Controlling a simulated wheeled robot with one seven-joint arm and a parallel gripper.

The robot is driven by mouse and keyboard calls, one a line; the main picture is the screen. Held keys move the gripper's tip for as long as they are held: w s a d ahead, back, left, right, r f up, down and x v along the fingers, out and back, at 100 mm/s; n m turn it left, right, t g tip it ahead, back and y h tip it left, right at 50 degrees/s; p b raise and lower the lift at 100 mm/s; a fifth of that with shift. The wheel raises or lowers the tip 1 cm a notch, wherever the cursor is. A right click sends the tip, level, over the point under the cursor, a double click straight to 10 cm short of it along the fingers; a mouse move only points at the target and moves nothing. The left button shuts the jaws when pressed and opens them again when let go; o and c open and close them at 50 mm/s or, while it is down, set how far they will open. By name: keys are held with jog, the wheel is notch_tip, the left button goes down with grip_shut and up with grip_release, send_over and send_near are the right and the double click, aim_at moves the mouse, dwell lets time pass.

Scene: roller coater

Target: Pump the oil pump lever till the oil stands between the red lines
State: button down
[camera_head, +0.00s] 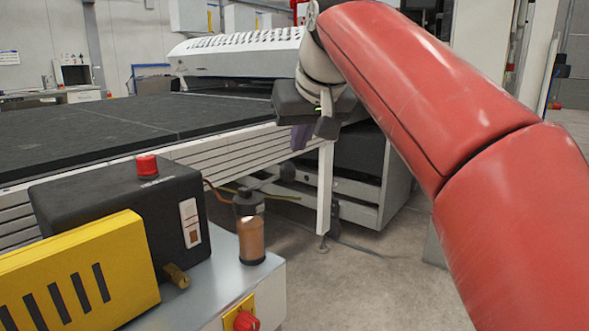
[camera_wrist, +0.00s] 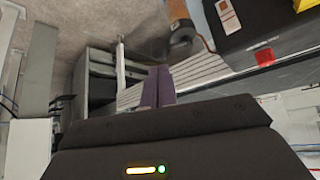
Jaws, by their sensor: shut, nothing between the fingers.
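The oil pump seems to be the black box (camera_head: 130,205) at lower left in the head view, with a red button (camera_head: 146,164) on top. A pale gauge plate (camera_head: 190,222) is on its right face; it also shows in the wrist view (camera_wrist: 229,15). The oil level and red lines are too small to read. A brass-coloured stub (camera_head: 176,275) sticks out low in front; I cannot tell if it is the lever. My gripper (camera_head: 301,138) is shut and empty, up and right of the pump, apart from it. Its purple fingers (camera_wrist: 157,85) point ahead in the wrist view.
A bottle (camera_head: 250,238) of brown liquid with a dark cap stands right of the pump on the grey cabinet. A yellow slotted box (camera_head: 75,275) is in front of the pump. A red knob (camera_head: 246,321) is on the cabinet's front. A long black conveyor (camera_head: 90,128) lies behind.

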aim_at(290, 169)
jog(key=shift+f, duration=0.1)
jog(key=shift+b+x, duration=1.4)
jog(key=shift+x, duration=2)
